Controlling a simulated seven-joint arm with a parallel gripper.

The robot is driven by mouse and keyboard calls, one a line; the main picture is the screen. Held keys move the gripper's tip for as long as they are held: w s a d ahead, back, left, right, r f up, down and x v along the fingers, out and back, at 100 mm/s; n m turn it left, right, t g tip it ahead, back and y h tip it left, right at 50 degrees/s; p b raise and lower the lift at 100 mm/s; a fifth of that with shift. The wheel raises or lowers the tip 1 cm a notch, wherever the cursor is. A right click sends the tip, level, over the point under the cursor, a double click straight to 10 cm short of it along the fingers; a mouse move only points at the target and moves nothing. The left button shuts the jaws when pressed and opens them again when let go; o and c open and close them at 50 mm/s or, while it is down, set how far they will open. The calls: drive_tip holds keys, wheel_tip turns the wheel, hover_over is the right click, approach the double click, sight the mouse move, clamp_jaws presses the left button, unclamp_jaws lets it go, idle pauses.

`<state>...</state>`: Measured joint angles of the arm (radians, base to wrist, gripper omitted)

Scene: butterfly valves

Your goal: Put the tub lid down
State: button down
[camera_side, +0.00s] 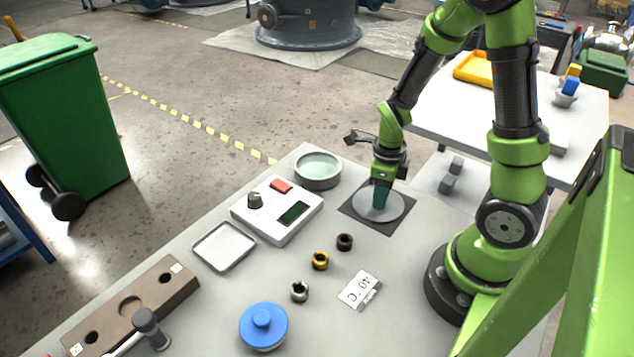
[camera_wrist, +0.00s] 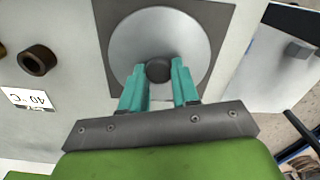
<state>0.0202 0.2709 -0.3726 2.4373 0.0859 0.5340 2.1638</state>
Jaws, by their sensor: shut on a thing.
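The tub lid is a pale grey round disc (camera_side: 370,213) with a dark knob (camera_wrist: 158,71) at its centre. It lies flat over a dark square mat (camera_side: 350,208), inside the mat's outline; I cannot tell whether it touches the mat or hangs just above it. My gripper (camera_side: 381,192) points down at the lid's middle. In the wrist view its teal fingers (camera_wrist: 158,74) are shut on the knob, one on each side. The open round tub (camera_side: 318,169), with pale green contents, stands left of the mat.
A white scale-like box (camera_side: 277,210), a shallow tray (camera_side: 224,246), several ring fittings (camera_side: 320,260), a "40 °C" card (camera_side: 359,290) and a blue-topped pot (camera_side: 263,325) stand on the bench. A drilled brown block (camera_side: 133,305) lies at the front left. Bare bench surrounds the mat.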

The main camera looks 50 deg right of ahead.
drive_tip(key=shift+f, duration=0.1)
drive_tip(key=c, duration=0.8)
unclamp_jaws()
wheel_tip(320, 180, up, 11)
drive_tip(key=shift+s+a+r+n+t+y, duration=0.3)
drive_tip(key=shift+a+r+n+t, duration=1.4)
drive_tip(key=shift+n, duration=3.15)
drive_tip(key=shift+s+a+r+n+t+y, duration=0.1)
drive_tip(key=shift+a+r+n+t+y, duration=0.45)
drive_tip(key=shift+a+r+n, duration=3.15)
drive_tip(key=shift+s+a+r+n+t+y, duration=0.15)
drive_tip(key=shift+a+r+n+t, duration=1)
drive_tip(key=shift+n, duration=4.8)
drive_tip(key=shift+d+f, duration=0.1)
drive_tip(key=shift+f, duration=0.2)
